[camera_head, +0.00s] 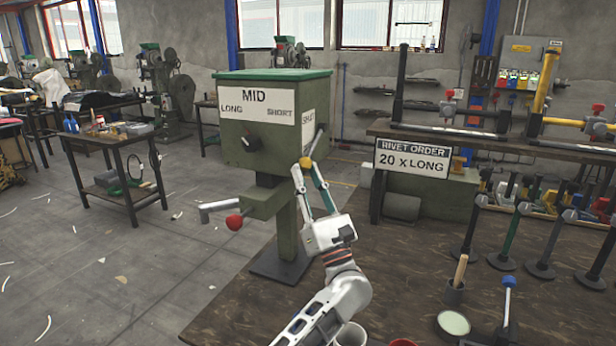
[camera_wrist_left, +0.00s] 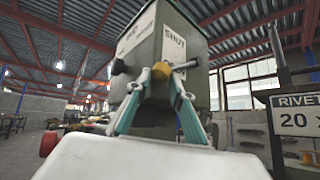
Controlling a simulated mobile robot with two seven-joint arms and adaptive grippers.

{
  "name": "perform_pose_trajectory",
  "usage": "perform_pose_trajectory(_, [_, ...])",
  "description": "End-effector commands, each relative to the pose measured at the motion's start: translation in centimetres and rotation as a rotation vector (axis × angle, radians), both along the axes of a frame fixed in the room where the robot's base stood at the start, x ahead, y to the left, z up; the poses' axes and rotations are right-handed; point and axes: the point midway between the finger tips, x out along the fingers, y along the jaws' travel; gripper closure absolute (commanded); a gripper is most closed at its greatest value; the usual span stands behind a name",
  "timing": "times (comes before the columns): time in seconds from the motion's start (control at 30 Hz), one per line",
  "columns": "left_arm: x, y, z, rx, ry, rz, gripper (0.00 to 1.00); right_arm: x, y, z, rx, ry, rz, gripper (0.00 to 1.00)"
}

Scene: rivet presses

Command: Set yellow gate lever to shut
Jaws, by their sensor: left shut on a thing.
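The green press box (camera_head: 270,140) stands on a post, with MID, LONG and SHORT and a black dial on its front. A SHUT label (camera_head: 308,116) is on its right side; it also shows in the left wrist view (camera_wrist_left: 174,46). The yellow gate lever (camera_head: 306,161) is on that side below the label. Its yellow end (camera_wrist_left: 161,71) shows between the fingertips in the left wrist view, with a short bar running right. My left gripper (camera_head: 304,166) is shut on the yellow end. The lever's pivot is unclear. My right gripper is not in view.
A red ball knob (camera_head: 234,221) and a grey tube (camera_head: 217,206) project below the box. A bench (camera_head: 420,270) with upright tools, cups and a RIVET ORDER 20 x LONG sign (camera_head: 412,157) is at right. Open floor (camera_head: 120,260) lies at left.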

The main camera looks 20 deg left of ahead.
Motion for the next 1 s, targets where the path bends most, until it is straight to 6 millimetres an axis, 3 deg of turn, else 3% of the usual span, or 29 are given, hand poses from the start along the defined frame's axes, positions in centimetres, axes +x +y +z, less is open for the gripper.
perform_pose_trajectory(0.37, [-0.2,-0.4,0.8,0.007,0.002,-0.008,1.0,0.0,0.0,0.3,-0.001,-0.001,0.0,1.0])
perform_pose_trajectory(1.0, [-2.8,-0.4,6.6,0.009,-0.007,-0.006,1.0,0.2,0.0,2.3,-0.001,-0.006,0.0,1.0])
